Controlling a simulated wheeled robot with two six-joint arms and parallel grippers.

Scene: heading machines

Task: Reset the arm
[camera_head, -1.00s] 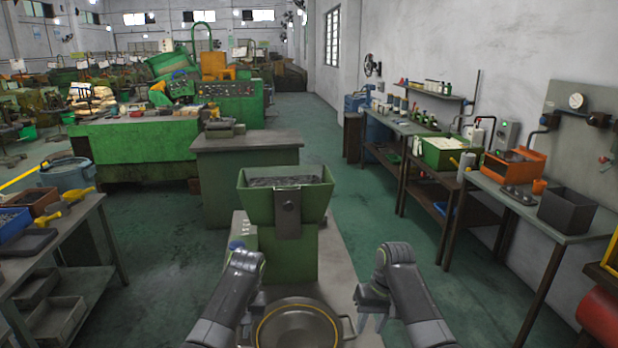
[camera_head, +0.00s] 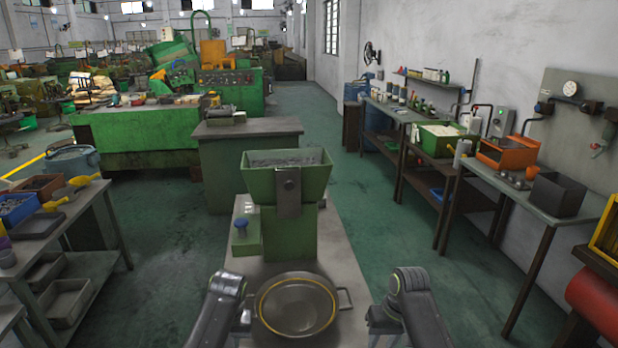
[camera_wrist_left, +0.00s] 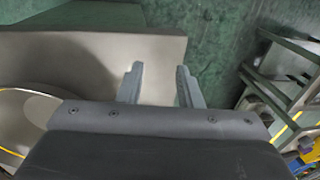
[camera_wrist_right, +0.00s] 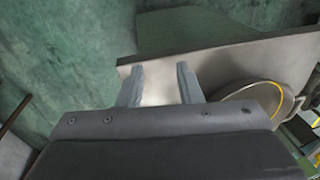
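My left gripper (camera_head: 241,322) is at the lower left of the round pan in the head view, pointing down. The left wrist view shows its two fingers (camera_wrist_left: 158,85) apart with nothing between them. My right gripper (camera_head: 384,324) is to the right of the pan, also pointing down. The right wrist view shows its two fingers (camera_wrist_right: 160,84) apart and empty. Both arms are bent low at the bottom of the head view, one on each side of the pan, and neither gripper holds anything.
A two-handled round pan (camera_head: 297,306) sits on the grey table (camera_head: 333,252) between my arms. Behind it stands a green hopper machine (camera_head: 290,232) with a blue knob (camera_head: 240,224) beside it. A shelf cart (camera_head: 95,232) is left, a workbench (camera_head: 490,172) right; green floor lies between.

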